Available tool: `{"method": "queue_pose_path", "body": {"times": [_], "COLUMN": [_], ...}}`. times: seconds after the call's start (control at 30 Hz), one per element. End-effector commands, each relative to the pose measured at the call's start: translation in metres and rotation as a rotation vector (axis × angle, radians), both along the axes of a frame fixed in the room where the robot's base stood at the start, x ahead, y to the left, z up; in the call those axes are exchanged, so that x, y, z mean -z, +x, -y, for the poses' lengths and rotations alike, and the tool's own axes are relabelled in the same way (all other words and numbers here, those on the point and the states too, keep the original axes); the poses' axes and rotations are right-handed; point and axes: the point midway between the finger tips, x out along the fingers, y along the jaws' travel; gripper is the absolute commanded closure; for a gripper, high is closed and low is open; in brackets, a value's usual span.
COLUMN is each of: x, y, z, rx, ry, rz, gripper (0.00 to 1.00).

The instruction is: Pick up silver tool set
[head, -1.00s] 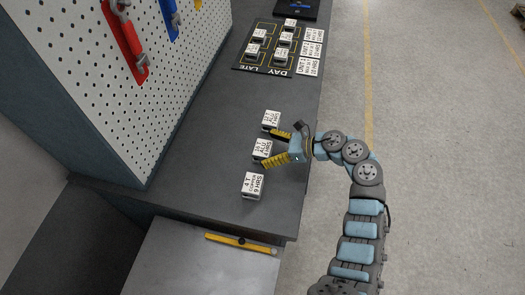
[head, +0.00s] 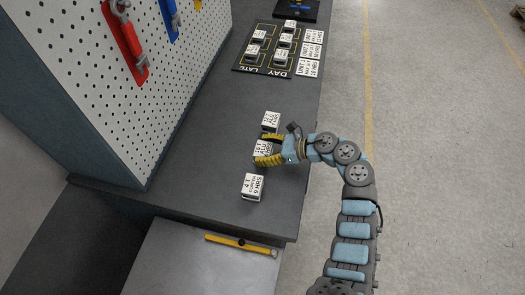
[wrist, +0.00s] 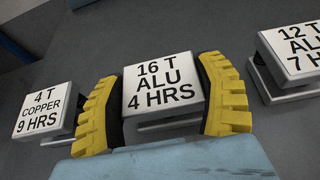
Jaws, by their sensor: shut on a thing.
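My gripper (head: 262,149) has yellow ribbed fingers. They are shut on the sides of the middle labelled block, "16 T ALU 4 HRS" (wrist: 161,86), which is white on top with a grey base. In the head view the fingers partly cover this block. The block appears upright on the dark counter. A "4 T COPPER 9 HRS" block (head: 252,186) stands nearer the front, and a "12 T ALU 7 HRS" block (head: 271,121) stands farther back, both apart from my fingers. I see nothing that is plainly a silver tool set.
A black board (head: 250,68) marked LATE and DAY holds several blocks at the back, beside white label plates (head: 309,51). A yellow bar (head: 238,244) lies at the front.

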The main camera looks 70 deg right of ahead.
Motion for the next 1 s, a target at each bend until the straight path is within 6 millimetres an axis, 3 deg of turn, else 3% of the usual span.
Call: {"method": "queue_pose_path", "body": {"times": [0.37, 0.73, 1.0], "x": [-0.035, -0.097, -0.112], "y": [0.0, -0.033, -0.061], "z": [0.001, 0.043, 0.073], "rx": [-0.002, 0.002, 0.001], "ry": [-0.005, -0.006, -0.001], "rz": [0.001, 0.004, 0.004], "gripper": [0.67, 0.67, 0.67]}}
